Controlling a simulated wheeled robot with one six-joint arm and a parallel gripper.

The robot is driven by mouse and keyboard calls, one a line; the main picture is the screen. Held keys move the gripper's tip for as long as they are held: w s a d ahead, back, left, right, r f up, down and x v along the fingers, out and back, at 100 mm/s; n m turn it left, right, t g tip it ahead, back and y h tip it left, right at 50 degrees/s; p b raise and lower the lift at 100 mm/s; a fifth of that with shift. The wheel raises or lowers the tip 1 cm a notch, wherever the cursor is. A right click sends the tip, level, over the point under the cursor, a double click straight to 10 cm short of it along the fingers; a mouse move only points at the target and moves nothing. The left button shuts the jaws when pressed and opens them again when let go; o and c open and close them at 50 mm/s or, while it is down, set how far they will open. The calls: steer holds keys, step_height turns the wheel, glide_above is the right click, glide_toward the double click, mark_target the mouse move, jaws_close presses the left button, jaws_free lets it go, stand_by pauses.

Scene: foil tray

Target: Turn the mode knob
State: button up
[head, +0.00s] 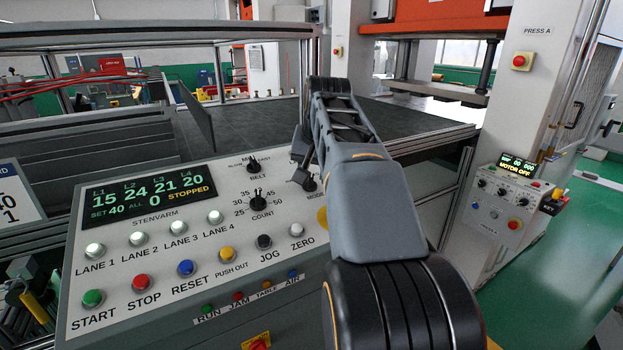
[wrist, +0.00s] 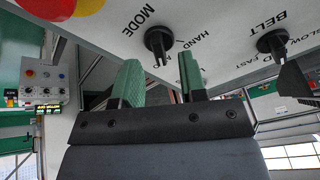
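The black mode knob (wrist: 160,42) stands on the pale panel beside the printed word MODE in the wrist view. My gripper (wrist: 158,72) is open, with its two green-padded fingers apart and nothing between them. The knob shows in the gap just beyond the fingertips; I cannot tell whether either finger touches it.
The count knob (head: 257,199) and several push buttons lie left of my arm. A yellow-and-red button (wrist: 60,8) is near the mode knob. A display (head: 140,195) reads STOPPED.

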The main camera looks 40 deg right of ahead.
mark_target(311, 178)
steer(key=shift+x, duration=1.6)
steer(key=shift+d, duration=0.1)
jaws_close()
